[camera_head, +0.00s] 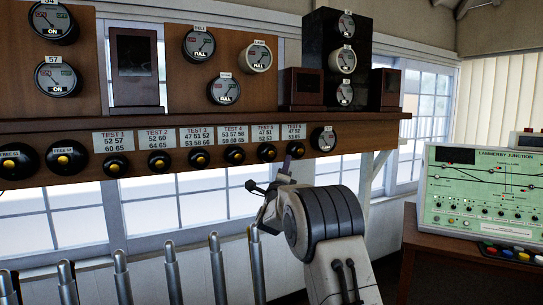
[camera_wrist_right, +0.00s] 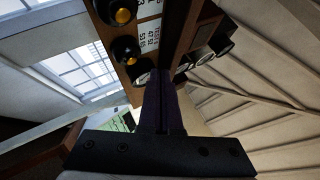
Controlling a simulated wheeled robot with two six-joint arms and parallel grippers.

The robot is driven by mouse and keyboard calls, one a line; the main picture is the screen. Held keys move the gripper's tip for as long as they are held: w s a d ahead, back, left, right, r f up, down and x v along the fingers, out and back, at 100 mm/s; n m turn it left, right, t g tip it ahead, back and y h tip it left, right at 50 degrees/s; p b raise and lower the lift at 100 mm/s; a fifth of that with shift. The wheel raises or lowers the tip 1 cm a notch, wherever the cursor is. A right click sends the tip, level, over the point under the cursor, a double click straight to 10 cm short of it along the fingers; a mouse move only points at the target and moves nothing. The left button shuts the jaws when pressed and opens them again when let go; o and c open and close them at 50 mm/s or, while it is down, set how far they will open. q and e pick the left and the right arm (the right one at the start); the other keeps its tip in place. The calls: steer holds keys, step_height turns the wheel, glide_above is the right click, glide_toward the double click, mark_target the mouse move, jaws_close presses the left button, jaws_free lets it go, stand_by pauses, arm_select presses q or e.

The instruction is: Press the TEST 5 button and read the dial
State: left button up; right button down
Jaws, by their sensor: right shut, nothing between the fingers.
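A row of black buttons with yellow centres runs along the wooden shelf front, each under a white label. The TEST 5 button (camera_head: 267,152) is second from the right, under its small, blurred label (camera_head: 265,132). The TEST 6 button (camera_head: 295,149) is just right of it. A round white-faced dial (camera_head: 324,139) sits at the right end of the row. My right gripper (camera_head: 287,164) is shut and empty, its dark fingers just below and in front of the TEST 6 button. My left gripper is out of view.
Several upright metal levers (camera_head: 216,262) stand below the shelf. More dials (camera_head: 346,60) hang above it. Windows lie behind.

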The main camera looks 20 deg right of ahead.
mark_target(271, 154)
steer(key=w+p, duration=0.3)
steer(key=w, duration=0.1)
steer(key=w+p, duration=0.4)
steer(key=shift+w+a, duration=0.2)
steer(key=shift+w, duration=0.2)
steer(key=shift+w, duration=0.1)
stand_by(1.9)
steer(key=shift+w, duration=0.3)
